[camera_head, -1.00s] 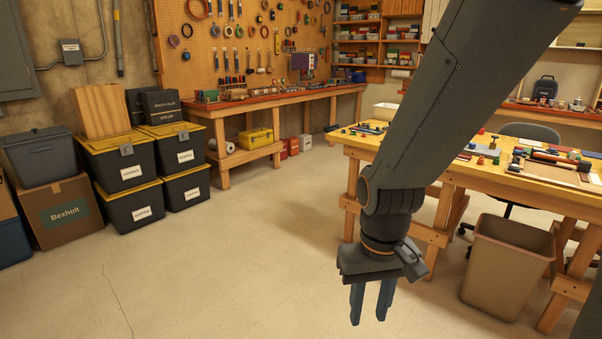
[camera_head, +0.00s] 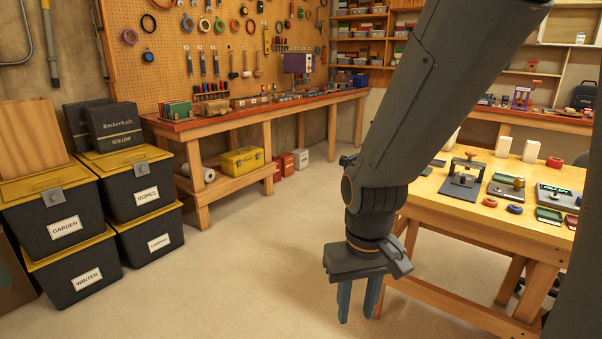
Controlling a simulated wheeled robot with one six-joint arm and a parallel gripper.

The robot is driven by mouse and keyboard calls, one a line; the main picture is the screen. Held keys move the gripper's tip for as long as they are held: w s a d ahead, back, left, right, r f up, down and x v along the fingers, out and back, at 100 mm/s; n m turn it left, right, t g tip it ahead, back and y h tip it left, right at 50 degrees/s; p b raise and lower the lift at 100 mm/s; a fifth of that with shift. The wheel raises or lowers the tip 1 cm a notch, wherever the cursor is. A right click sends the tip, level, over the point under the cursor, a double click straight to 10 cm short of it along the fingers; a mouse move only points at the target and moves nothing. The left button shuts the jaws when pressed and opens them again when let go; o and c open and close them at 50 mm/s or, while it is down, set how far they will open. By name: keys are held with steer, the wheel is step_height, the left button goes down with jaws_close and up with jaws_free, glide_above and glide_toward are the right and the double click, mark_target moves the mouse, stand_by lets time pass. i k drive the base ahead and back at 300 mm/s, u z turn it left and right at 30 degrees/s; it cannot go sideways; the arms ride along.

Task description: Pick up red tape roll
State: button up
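A small red round thing (camera_head: 555,162), which may be the red tape roll, lies on the right wooden table (camera_head: 450,218), towards its back right. An orange-red ring (camera_head: 490,202) and a blue ring (camera_head: 515,209) lie nearer the table's front edge. The pieces are too small to tell for sure which is a tape roll. My gripper (camera_head: 357,305) points down over the floor, left of the table and apart from it. Its two fingers are apart with nothing between them. My arm hides part of the table's left side.
The right table also bears a grey press-like tool (camera_head: 463,183) and white blocks (camera_head: 531,151). Black bins with yellow lids (camera_head: 60,222) are stacked at left. A long workbench (camera_head: 255,108) with a yellow case (camera_head: 242,161) beneath runs along the pegboard wall. The middle floor is clear.

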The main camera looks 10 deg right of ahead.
mark_target(552, 163)
steer(key=i, duration=5.6)
steer(key=z, duration=2.65)
steer(key=i, duration=3.65)
steer(key=z, duration=1.6)
